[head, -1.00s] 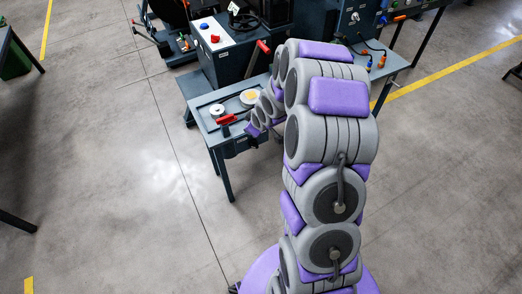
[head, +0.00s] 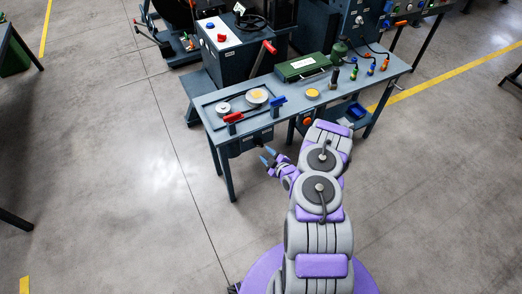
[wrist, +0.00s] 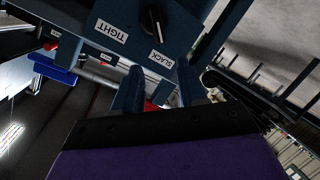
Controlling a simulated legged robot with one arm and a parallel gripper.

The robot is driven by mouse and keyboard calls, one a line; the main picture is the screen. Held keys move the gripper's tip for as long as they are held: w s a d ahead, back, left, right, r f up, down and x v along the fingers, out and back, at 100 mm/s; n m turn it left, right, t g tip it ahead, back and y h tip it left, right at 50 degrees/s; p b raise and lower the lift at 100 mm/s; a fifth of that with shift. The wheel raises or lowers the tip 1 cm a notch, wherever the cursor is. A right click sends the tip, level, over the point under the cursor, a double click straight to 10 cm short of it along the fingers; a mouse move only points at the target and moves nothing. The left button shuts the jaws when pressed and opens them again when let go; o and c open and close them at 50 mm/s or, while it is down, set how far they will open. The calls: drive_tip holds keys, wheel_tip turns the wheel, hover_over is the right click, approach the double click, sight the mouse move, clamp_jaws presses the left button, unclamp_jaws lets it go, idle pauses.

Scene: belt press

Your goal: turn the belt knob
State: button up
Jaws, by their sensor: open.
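The belt knob (wrist: 153,18) is black and round with a white pointer line, on a dark blue-grey panel at the top of the wrist view. The white line lies on the side toward the SLACK label (wrist: 161,59). The TIGHT label (wrist: 110,31) is to its left. My gripper (wrist: 158,84) is open and empty, its two dark fingers pointing toward the panel. The knob appears beyond the fingertips and not between them. In the head view my gripper (head: 268,155) is in front of the table's front edge, near a box under the tabletop (head: 250,141). The knob is too small to make out there.
The workbench (head: 284,122) carries a red-handled lever (head: 233,117), a blue-handled lever (head: 278,102), round discs (head: 257,96), a green case (head: 302,67) and a yellow-topped puck (head: 312,94). A red-handled bar (head: 262,58) stands behind. The floor in front is clear.

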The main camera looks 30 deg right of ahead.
drive_tip(key=s+f+t, duration=0.1)
drive_tip(key=s+f, duration=0.2)
drive_tip(key=s, duration=0.1)
drive_tip(key=t+h, duration=0.1)
drive_tip(key=t, duration=0.1)
approach(261, 146)
drive_tip(key=w, duration=0.2)
drive_tip(key=shift+m, duration=0.3)
drive_tip(key=w, duration=0.4)
drive_tip(key=w+a, duration=0.1)
drive_tip(key=w, duration=0.1)
drive_tip(key=shift+f, duration=0.1)
drive_tip(key=shift+w+d, duration=0.1)
drive_tip(key=shift+d, duration=0.4)
drive_tip(key=shift+a, duration=0.45)
drive_tip(key=c, duration=0.5)
clamp_jaws()
drive_tip(key=shift+d, duration=0.2)
